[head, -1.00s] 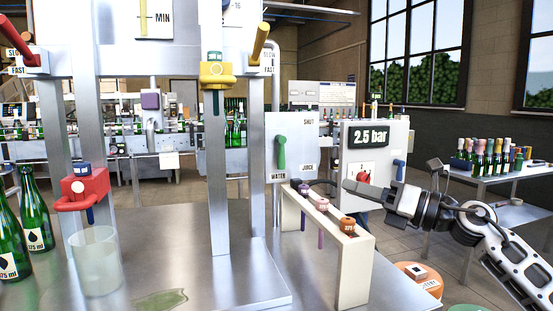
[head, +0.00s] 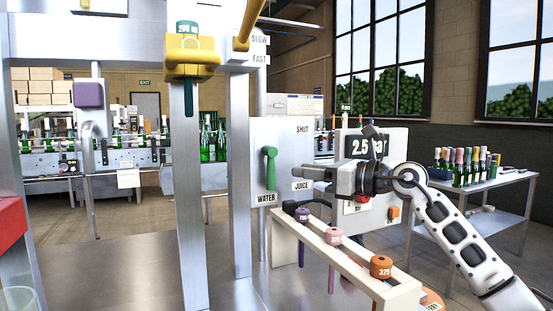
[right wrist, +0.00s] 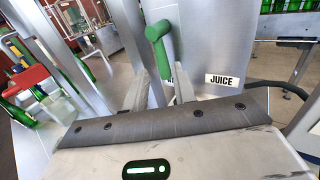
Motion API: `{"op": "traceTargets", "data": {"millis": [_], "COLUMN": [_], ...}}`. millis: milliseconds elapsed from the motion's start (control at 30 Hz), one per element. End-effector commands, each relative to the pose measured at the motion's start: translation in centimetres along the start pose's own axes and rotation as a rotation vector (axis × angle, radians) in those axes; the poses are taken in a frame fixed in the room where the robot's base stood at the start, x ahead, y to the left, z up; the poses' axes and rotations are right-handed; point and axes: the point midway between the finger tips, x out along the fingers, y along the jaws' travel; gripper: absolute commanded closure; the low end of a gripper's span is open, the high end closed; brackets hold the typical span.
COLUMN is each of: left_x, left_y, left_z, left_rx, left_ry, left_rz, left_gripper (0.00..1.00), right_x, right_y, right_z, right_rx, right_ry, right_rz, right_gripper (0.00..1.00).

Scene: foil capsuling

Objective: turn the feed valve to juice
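The feed valve's green handle (head: 269,167) is on a grey panel (head: 285,155) marked SHUT, WATER and JUICE. The handle hangs down, its lower end just above the WATER label (head: 266,198); the JUICE label (head: 302,186) is to its right. My right gripper (head: 308,173) is in front of the panel, right of the handle and apart from it. In the right wrist view, its two fingers (right wrist: 161,88) are open, and the handle (right wrist: 160,45) shows beyond and between their tips. The JUICE label (right wrist: 222,79) is right of them. My left gripper is not in view.
A cream rack (head: 340,262) with coloured spools stands below my right gripper. A gauge box (head: 372,150) reading 2.5 bar is behind my right arm. A steel post (head: 240,180) with a yellow lever stands left of the panel.

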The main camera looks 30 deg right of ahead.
Motion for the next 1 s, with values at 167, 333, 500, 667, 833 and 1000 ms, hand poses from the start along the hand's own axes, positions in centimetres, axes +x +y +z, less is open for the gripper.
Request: {"op": "traceTargets", "data": {"millis": [167, 333, 500, 667, 833, 1000], "left_x": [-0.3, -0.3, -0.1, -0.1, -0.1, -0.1], "left_y": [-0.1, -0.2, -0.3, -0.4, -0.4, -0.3], "left_z": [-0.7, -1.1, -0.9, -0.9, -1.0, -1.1], "left_rx": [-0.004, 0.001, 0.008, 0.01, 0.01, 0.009], "left_ry": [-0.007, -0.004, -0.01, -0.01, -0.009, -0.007], "left_rz": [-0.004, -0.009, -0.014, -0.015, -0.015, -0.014], "left_gripper": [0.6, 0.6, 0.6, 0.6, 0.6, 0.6], "right_x": [3.9, 6.4, 7.6, 7.9, 7.8, 7.8], "right_y": [0.0, 0.0, 0.0, 0.0, 0.0, 0.0], "right_z": [0.3, 0.2, 0.0, -0.1, -0.1, -0.1], "right_rx": [0.005, 0.003, 0.001, 0.0, 0.0, 0.001], "right_ry": [-0.004, -0.002, -0.001, 0.0, 0.0, 0.0], "right_rz": [0.002, 0.001, 0.001, 0.0, 0.0, 0.0], "right_gripper": [0.73, 0.73, 0.73, 0.73, 0.79, 1.0]}}
